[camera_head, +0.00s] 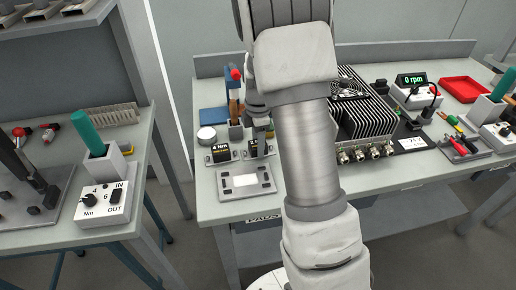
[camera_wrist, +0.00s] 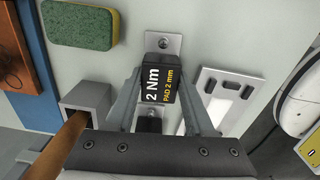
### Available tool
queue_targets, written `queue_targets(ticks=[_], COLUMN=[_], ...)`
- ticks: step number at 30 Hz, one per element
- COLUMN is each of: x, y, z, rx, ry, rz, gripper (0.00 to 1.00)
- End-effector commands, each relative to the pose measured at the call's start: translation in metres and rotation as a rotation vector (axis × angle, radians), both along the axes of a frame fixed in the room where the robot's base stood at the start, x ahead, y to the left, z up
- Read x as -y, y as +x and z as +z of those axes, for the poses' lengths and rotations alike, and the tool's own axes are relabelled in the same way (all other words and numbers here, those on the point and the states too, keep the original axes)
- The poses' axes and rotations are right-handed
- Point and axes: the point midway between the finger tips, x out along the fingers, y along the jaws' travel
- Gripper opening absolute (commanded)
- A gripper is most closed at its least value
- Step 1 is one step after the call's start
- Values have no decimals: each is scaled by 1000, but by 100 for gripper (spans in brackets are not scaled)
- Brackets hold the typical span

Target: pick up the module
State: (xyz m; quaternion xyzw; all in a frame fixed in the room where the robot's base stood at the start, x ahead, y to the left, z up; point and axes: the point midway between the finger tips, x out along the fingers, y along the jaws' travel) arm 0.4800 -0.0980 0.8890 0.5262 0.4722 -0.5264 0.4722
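No part in view is labelled as a module. A black block (camera_wrist: 157,85) marked "2 Nm, PAD 2 mm" sits between my gripper's fingertips in the wrist view. My gripper (camera_wrist: 159,74) has one finger on each side of it. The fingers are apart, with almost no gap to the block, and I cannot tell whether they touch it. In the head view my gripper (camera_head: 261,130) points down over the bench's left part, partly hidden by my arm. A similar block marked "4 Nm" (camera_head: 220,153) stands just left of it.
A grey plate with a white window (camera_head: 246,181) lies in front; it also shows in the wrist view (camera_wrist: 222,97). A grey holder with a wooden handle (camera_wrist: 88,100) and a green-yellow sponge (camera_wrist: 78,25) are close by. A finned black unit (camera_head: 365,110) stands right of my arm.

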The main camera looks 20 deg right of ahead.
Motion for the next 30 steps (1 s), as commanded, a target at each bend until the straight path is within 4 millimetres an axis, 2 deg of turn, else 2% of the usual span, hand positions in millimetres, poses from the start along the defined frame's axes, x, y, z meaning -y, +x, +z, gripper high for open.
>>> queue_targets(ticks=[1, 8, 22, 26, 30], x=[0, 0, 0, 0, 0], y=[0, 0, 1, 1, 1], z=[0, 0, 4, 15, 38], rx=[0, 0, 3, 4, 6], ry=[0, 0, 0, 1, 0], rz=[0, 0, 0, -1, 0], gripper=[42, 1, 0, 0, 0])
